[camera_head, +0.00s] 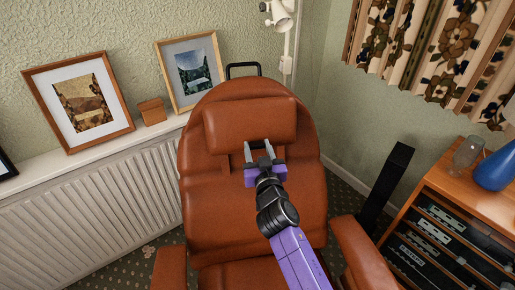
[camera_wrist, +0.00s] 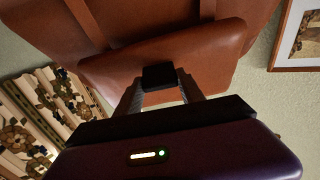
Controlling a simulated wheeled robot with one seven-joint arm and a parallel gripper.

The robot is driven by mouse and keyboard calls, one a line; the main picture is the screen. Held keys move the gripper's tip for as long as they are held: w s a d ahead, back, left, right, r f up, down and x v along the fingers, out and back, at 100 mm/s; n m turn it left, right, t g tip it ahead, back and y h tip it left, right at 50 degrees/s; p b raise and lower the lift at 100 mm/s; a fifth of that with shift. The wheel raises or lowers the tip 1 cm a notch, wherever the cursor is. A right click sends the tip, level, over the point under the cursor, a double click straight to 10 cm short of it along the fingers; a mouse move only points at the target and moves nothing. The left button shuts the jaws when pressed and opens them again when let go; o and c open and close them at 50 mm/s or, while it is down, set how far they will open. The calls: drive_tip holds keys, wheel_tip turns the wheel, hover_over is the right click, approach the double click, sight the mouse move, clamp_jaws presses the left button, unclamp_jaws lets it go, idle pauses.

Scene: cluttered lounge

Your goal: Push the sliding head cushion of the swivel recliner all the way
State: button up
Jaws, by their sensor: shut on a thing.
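The swivel recliner (camera_head: 225,225) is brown leather and faces me in the head view. Its head cushion (camera_head: 250,122) is a padded block across the upper backrest, with backrest showing above it. My gripper (camera_head: 258,148) is at the cushion's lower edge, with its two grey fingers pointing up. In the wrist view, the cushion (camera_wrist: 200,52) is right in front of the fingers (camera_wrist: 160,92). My gripper is shut on the cushion, though the exact contact at the fingertips is hard to see.
A radiator (camera_head: 100,205) under a shelf with framed pictures (camera_head: 190,70) is at left. A wooden cabinet (camera_head: 460,190) with a blue vase (camera_head: 494,170) and a tall black speaker (camera_head: 388,185) are at right. A wall lamp (camera_head: 281,17) hangs behind. The recliner's armrest (camera_head: 362,250) is near my arm.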

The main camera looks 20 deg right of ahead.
drive_tip(key=s+f+b, duration=0.3)
drive_tip(key=f+b, duration=0.5)
drive_tip(key=shift+a, duration=0.25)
drive_tip(key=shift+s+r, duration=0.1)
drive_tip(key=o, duration=1.4)
drive_tip(key=shift+c, duration=0.2)
drive_tip(key=s+a, duration=0.1)
drive_tip(key=s, duration=0.6)
drive_tip(key=shift+s+b, duration=0.35)
drive_tip(key=shift+b, duration=0.05)
